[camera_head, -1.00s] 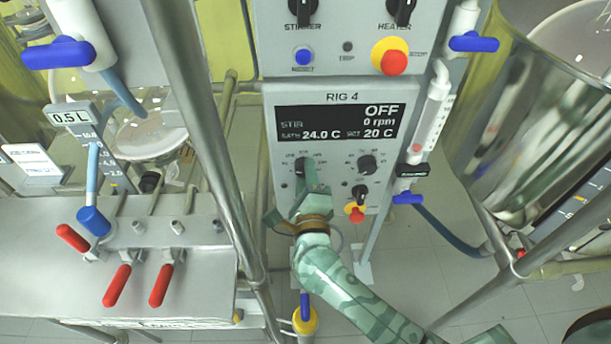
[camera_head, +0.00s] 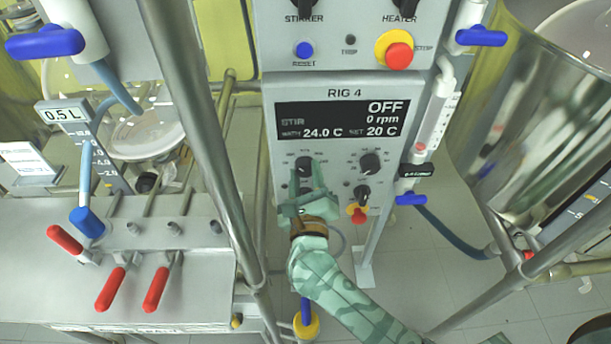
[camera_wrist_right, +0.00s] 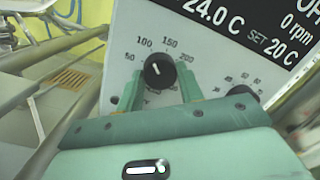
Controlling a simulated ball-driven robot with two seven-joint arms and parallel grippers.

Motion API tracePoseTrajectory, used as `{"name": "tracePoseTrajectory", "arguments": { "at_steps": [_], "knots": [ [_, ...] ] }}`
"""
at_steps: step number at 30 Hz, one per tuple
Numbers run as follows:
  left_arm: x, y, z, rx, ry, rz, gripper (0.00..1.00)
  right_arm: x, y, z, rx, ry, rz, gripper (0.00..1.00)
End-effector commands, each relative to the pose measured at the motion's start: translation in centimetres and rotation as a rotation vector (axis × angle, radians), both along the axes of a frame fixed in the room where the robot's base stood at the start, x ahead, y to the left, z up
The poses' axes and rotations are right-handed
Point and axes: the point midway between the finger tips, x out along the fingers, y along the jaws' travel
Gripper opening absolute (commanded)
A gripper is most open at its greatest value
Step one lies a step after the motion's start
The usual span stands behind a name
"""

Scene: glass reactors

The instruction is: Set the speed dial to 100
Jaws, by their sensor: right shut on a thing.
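The speed dial (camera_wrist_right: 159,70) is a round black knob on the RIG 4 panel, ringed by labels including 50, 100, 150 and 200. Its white mark points up and slightly left, near the 100 label. It also shows in the head view (camera_head: 304,167). My right gripper (camera_wrist_right: 160,88) has one green finger on each side of the dial's lower part and is shut on it. In the head view, my right gripper (camera_head: 306,185) reaches up to the dial from below. The display (camera_head: 338,120) reads OFF and 0 rpm. My left gripper is out of view.
A second black knob (camera_head: 370,163) is to the right of the dial, with a smaller knob (camera_head: 361,192) and a red-and-yellow button (camera_head: 358,214) below. A steel post (camera_head: 200,130) stands left of the panel. Red-handled valves (camera_head: 110,289) are at lower left.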

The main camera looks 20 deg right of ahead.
Motion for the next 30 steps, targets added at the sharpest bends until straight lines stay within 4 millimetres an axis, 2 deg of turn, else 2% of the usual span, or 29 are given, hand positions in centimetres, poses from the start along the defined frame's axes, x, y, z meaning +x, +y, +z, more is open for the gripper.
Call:
{"name": "tracePoseTrajectory", "arguments": {
  "at_steps": [12, 13, 15, 25, 30],
  "knots": [
    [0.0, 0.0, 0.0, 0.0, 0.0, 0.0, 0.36, -0.1, 0.0, -0.3, 0.01, 0.005, 0.001, 0.14],
    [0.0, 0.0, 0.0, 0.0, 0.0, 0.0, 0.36, -0.1, 0.0, -0.3, 0.009, 0.004, 0.0, 0.4],
    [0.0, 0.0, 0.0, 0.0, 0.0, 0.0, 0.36, -0.1, 0.0, -0.3, 0.009, 0.004, 0.0, 0.58],
    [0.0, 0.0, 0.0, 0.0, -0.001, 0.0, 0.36, -0.3, 0.1, -0.1, 0.008, 0.001, 0.0, 0.58],
    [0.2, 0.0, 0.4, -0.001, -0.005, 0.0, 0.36, -2.6, 0.7, -0.2, 0.008, 0.003, 0.001, 0.58]
  ]
}}
